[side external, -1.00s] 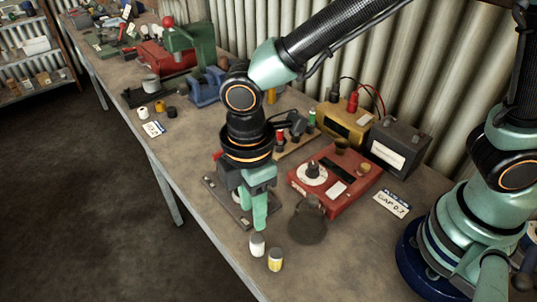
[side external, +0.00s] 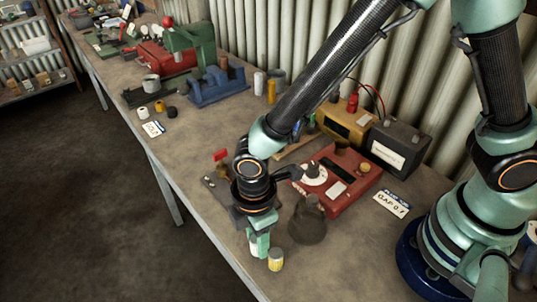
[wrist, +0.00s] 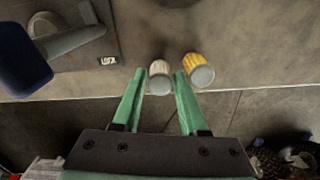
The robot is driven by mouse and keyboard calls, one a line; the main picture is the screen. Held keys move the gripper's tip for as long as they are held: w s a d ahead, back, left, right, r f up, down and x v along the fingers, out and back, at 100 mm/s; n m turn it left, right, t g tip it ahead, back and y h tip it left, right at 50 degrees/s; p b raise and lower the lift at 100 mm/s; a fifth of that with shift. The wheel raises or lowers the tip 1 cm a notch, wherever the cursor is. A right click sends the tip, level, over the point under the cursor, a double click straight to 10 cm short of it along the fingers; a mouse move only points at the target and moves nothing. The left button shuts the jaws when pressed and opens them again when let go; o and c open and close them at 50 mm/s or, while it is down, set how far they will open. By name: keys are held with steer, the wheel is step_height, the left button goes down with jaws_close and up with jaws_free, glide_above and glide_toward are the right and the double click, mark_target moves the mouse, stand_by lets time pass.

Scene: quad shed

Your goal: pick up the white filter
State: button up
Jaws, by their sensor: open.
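The white filter (wrist: 159,78) is a small pale cylinder with a grey end. In the wrist view it lies between the two green fingertips of my gripper (wrist: 160,74), close to the left one. The fingers are open, with a gap on the right side. In the side view my gripper (side external: 260,243) is low over the bench front edge. Its fingers hide most of the white filter (side external: 254,250). Contact cannot be told.
A yellow filter (wrist: 199,70) stands close to the right of the right finger. It also shows in the side view (side external: 276,259). A dark round object (side external: 308,226) and a red tester (side external: 338,185) stand behind. The bench front edge is close.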

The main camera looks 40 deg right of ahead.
jaws_close()
steer(key=shift+r, duration=0.1)
step_height(320, 180, up, 20)
stand_by(0.6)
